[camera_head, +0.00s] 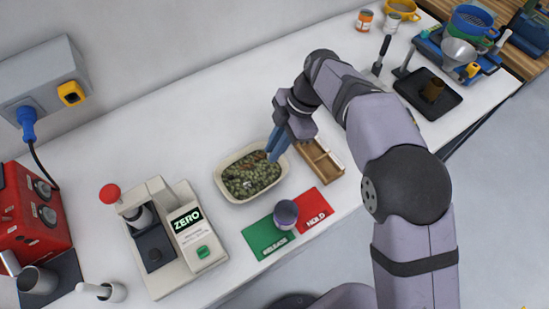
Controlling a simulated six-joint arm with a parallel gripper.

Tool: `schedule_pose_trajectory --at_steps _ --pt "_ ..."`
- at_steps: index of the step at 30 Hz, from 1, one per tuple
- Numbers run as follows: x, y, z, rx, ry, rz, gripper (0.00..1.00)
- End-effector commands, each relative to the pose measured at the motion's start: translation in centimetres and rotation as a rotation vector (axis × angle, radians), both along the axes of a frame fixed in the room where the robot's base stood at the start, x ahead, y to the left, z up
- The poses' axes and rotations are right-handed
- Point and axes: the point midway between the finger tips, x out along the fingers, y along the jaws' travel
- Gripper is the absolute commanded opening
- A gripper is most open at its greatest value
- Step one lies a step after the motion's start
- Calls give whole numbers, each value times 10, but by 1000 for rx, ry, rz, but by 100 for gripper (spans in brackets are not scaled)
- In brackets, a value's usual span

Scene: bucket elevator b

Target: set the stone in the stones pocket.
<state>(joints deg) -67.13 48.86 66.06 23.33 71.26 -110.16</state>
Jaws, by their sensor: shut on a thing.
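My gripper (274,143) points down at the right edge of the cream tub (228,194), its blue fingers close together. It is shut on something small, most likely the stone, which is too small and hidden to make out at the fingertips. The tub holds a heap of green grains (250,178) with some brown-orange bits near the fingers. A wooden tray with divided pockets (320,162) lies just right of the tub, partly behind my gripper and wrist. I cannot read which pocket is for stones.
A green RELEASE and red HOLD mat (262,238) lies in front, with a purple-topped cup (286,213) on it. A ZERO-display machine (175,240) stands left. A black tray (427,93) and a blue colander (472,20) are at the back right.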

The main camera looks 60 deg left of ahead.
Motion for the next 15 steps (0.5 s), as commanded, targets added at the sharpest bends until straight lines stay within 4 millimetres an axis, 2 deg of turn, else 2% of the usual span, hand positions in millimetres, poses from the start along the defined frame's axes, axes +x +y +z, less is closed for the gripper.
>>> schedule_pose_trajectory --at_steps 6,15 --pt "0 0 22 1 0 0 5" --pt "1 0 28 -1 0 -4 5"
